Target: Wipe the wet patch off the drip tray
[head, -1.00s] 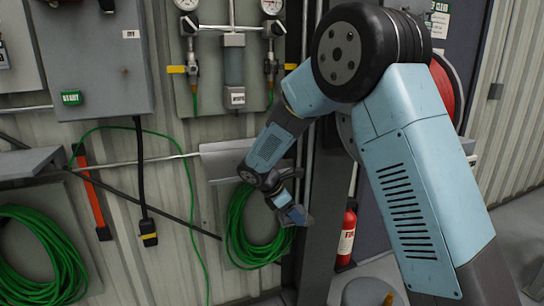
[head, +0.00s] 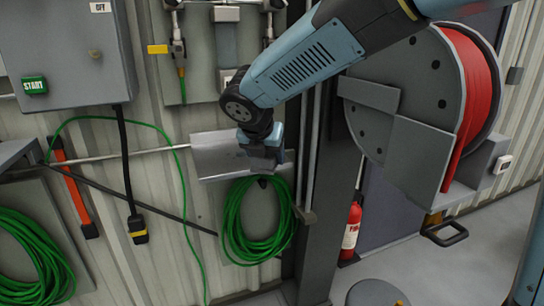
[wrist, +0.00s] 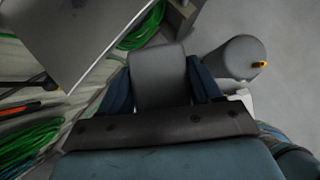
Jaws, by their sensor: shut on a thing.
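The drip tray (head: 208,158) is a grey metal ledge on the wall, above a green coiled hose. Its smooth plate also fills the upper left of the wrist view (wrist: 75,38). I cannot clearly make out a wet patch on it. My gripper (head: 262,160) is at the right part of the tray in the head view and covers some of it. In the wrist view my gripper (wrist: 160,85) is shut on a grey block (wrist: 160,72) between its blue fingers. The block looks beside the tray's edge there; whether it touches the tray I cannot tell.
A dark upright post (head: 325,190) stands just right of the tray. A red hose reel (head: 415,110) and a fire extinguisher (head: 351,232) are further right. A control box (head: 65,55) and a green coiled hose (head: 30,260) are on the left.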

